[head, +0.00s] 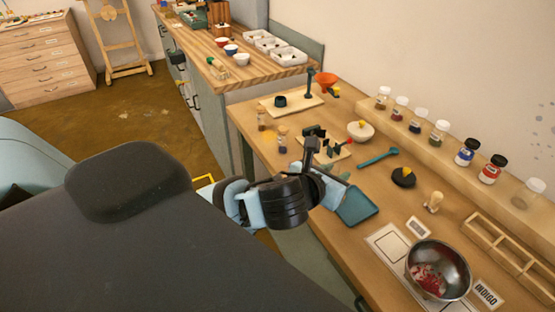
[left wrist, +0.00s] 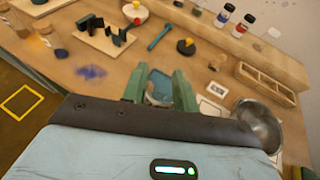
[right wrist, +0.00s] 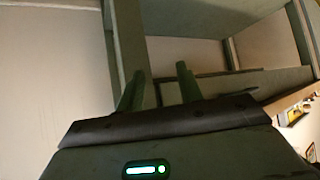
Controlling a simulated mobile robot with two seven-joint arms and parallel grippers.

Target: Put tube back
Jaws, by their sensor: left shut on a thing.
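My left gripper (head: 330,180) hangs over the front part of the table, beside the teal tray (head: 358,206). In the left wrist view its green fingers (left wrist: 159,88) are shut on a small pale, see-through thing that looks like the tube (left wrist: 157,98); its shape is hard to make out against the tray. Two corked glass vials (head: 283,138) (head: 261,119) stand on the table's left side. A wooden compartment rack (head: 512,252) lies at the right; its cells look empty. My right gripper (right wrist: 160,92) is open and empty, facing grey-green furniture panels.
Several capped jars (head: 465,152) line the back ledge. A metal bowl (head: 438,270) with red contents stands at front right. Dark stands on boards (head: 326,150), a white bowl (head: 360,132), a teal spoon (head: 378,157) and a black weight (head: 403,177) occupy the middle.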

